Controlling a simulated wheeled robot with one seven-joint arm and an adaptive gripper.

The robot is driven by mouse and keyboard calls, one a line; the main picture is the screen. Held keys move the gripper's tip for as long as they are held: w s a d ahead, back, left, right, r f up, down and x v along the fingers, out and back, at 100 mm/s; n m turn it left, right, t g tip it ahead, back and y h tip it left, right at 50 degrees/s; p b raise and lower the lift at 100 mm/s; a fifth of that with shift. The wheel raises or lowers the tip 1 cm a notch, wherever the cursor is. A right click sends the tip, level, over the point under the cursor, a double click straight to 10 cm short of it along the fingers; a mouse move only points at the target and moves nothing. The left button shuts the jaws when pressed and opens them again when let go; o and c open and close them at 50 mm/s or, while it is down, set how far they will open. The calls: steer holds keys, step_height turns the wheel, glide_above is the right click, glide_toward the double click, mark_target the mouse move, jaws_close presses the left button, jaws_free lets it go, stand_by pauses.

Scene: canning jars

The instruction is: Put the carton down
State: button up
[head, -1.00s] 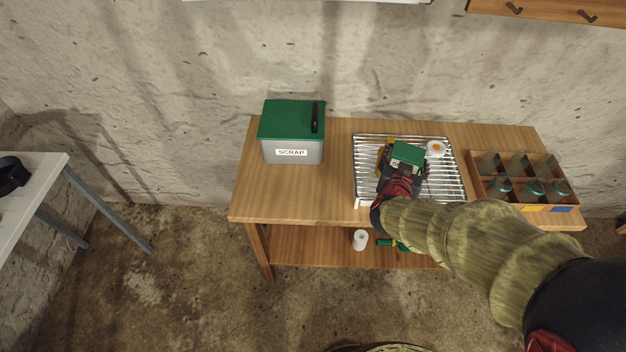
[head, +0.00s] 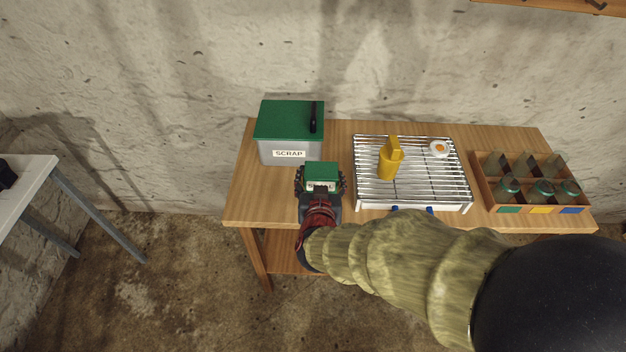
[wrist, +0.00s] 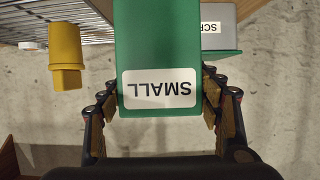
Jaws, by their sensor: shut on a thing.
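The carton (head: 321,175) is a green box with a white label; in the wrist view the carton (wrist: 158,60) fills the upper middle and its label reads SMALL, upside down. My gripper (head: 320,186) is shut on the carton, with a finger on each side of it, in front of the scrap bin. The same gripper (wrist: 163,112) shows at the bottom of the wrist view. I cannot tell whether the carton touches the tabletop or hangs above it.
A grey bin (head: 290,150) labelled SCRAP, with a green lid, stands behind the carton. A divided wooden crate (head: 483,190) of jars stands at the far right.

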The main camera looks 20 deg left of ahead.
steer(key=shift+w+a+f+b, duration=0.7)
steer(key=shift+w+f+b, duration=0.25)
steer(key=shift+w+f, duration=0.8)
steer(key=shift+w+a+f+b, duration=0.7)
steer(key=shift+w+f+b, duration=0.5)
steer(key=shift+f, duration=0.8)
steer(key=shift+w+a+f+b, duration=0.75)
steer(key=shift+w+f, duration=1)
steer(key=shift+f, duration=0.15)
steer(key=shift+f, duration=0.1)
steer(key=o, duration=1.2)
steer(key=shift+o, duration=0.3)
